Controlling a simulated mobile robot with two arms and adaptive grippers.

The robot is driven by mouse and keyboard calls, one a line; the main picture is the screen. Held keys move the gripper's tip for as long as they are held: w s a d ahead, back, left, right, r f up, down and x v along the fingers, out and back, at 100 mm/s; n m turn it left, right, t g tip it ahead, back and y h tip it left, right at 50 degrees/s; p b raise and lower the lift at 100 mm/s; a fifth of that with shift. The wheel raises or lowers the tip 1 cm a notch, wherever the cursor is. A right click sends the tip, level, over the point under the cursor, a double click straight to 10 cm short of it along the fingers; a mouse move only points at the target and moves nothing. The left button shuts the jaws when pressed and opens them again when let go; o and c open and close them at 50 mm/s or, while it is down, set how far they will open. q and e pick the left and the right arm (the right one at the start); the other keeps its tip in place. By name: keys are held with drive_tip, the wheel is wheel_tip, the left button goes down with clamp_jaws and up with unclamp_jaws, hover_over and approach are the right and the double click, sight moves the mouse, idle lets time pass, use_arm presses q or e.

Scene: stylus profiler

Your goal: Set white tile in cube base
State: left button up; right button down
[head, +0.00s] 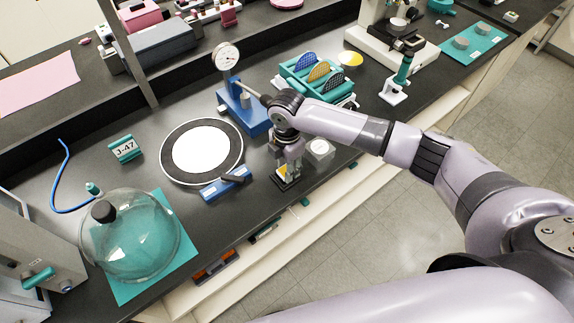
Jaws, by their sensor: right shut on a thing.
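A yellow patch (283,170) shows beside the fingers, above a small dark square piece with a light edge (287,183). I cannot tell whether the held thing touches that piece. I cannot clearly make out a white tile. My left gripper is not in view.
A blue dial gauge stand (244,112) and a teal rack of discs (315,82) stand behind the gripper. Left are a blue tool (226,184), a round white plate with a dark rim (201,148) and a glass dome (130,240). A teal-handled stand (397,85) is right.

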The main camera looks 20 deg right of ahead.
drive_tip(key=shift+f, duration=0.2)
drive_tip(key=shift+f, duration=0.25)
idle(0.3)
drive_tip(key=shift+r, duration=0.1)
drive_tip(key=shift+r+p, duration=0.6)
drive_tip(key=shift+p, duration=0.05)
